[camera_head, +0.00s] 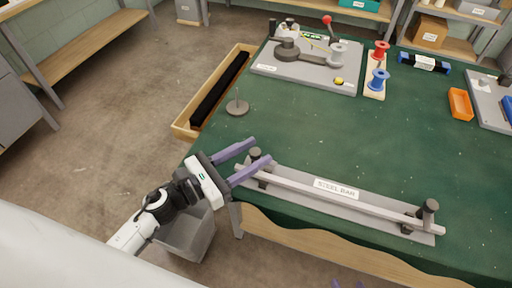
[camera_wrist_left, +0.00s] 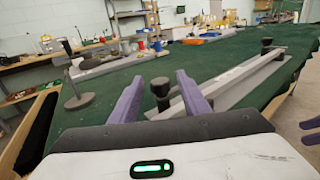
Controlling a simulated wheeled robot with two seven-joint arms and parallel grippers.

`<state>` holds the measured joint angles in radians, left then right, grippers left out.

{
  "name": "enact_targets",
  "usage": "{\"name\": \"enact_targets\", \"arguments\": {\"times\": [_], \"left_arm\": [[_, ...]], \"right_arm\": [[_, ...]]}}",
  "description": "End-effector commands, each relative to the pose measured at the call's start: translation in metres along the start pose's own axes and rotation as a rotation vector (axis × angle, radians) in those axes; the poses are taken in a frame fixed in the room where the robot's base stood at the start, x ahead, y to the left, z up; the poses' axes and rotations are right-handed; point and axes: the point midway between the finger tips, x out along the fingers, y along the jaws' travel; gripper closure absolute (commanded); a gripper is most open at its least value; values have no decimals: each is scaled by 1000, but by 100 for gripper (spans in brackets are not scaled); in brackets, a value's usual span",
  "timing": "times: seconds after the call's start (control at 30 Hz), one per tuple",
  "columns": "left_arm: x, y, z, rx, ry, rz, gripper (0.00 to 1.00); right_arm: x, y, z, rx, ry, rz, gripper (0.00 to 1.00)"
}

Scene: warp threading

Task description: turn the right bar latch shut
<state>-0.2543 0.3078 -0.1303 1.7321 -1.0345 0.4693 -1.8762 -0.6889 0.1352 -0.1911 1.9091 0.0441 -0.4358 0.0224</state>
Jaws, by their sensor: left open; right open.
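The steel bar (camera_head: 335,195) lies along the front edge of the green table on a grey base plate (camera_head: 375,208). The right bar latch (camera_head: 428,212) is a dark knob on a post at the bar's right end; it also shows far off in the left wrist view (camera_wrist_left: 267,46). The left bar latch (camera_head: 255,155) stands at the other end, between or just beyond the fingertips of my open left gripper (camera_head: 259,151). In the left wrist view its knob (camera_wrist_left: 160,88) appears between the fingers. My right gripper (camera_head: 348,284) shows only its purple fingertips, apart and empty, off the table's front.
A thin spike on a round base (camera_head: 237,108) stands at the table's left edge. A wooden tray (camera_head: 181,127) with a black strip lies beside the table. A lever fixture (camera_head: 310,65), red and blue spools (camera_head: 377,80) and an orange bin (camera_head: 460,103) stand farther back. The middle is clear.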

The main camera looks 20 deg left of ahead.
Motion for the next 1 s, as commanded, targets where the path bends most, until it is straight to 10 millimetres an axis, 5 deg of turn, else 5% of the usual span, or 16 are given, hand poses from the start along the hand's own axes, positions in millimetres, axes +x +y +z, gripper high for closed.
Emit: {"name": "enact_targets", "arguments": {"times": [0.43, 0.67, 1.0], "left_arm": [[13, 0, 0, -1, 0, -1, 58], [13, 0, 0, -1, 0, -1, 97], [13, 0, -3, 2, 1, -45, 99]], "right_arm": [[-2, 0, -2, -1, 0, 0, 57], [-1, 0, -4, -1, 2, 1, 57], [6, 1, 3, -1, 3, 1, 57]]}}
